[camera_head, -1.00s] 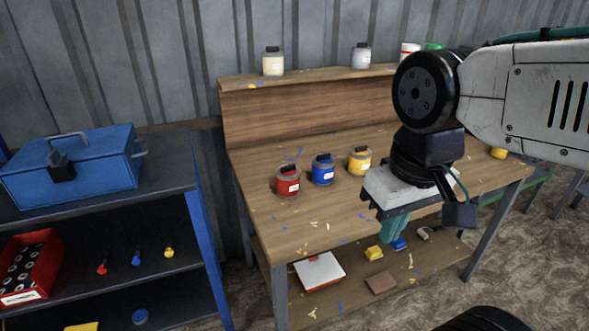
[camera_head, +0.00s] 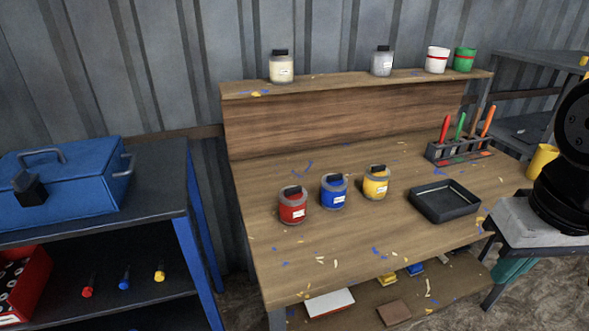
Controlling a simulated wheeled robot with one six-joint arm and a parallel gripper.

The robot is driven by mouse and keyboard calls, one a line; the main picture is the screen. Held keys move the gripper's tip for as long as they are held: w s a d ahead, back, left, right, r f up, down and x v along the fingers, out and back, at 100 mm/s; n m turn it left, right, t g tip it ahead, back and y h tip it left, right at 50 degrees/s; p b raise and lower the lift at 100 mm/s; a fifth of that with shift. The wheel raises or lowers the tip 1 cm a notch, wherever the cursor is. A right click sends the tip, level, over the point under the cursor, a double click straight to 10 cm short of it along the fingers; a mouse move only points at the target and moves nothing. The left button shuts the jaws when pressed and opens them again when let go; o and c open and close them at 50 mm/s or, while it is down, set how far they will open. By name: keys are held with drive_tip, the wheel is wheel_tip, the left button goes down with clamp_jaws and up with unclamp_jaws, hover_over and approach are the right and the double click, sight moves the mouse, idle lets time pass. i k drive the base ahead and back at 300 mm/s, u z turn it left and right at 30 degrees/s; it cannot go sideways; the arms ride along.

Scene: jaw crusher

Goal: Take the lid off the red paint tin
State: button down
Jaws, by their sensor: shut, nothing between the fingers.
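The red paint tin (camera_head: 292,210) stands upright at the left front of the wooden workbench, the leftmost of three tins in a row. Its lid (camera_head: 292,191) is on top, with a dark grip piece on it. My gripper (camera_head: 512,270) is at the right edge, far to the right of the red tin and apart from it.
The blue tin (camera_head: 334,191) and yellow tin (camera_head: 376,183) stand close right of the red tin. A black tray (camera_head: 412,203) and a brush rack (camera_head: 434,152) are farther right. The bench shelf (camera_head: 330,86) holds several containers. A blue toolbox (camera_head: 70,181) sits left. The bench front is clear.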

sight(293, 194)
drive_tip(key=u, duration=0.35)
drive_tip(key=i, duration=0.9)
drive_tip(key=u, duration=0.3)
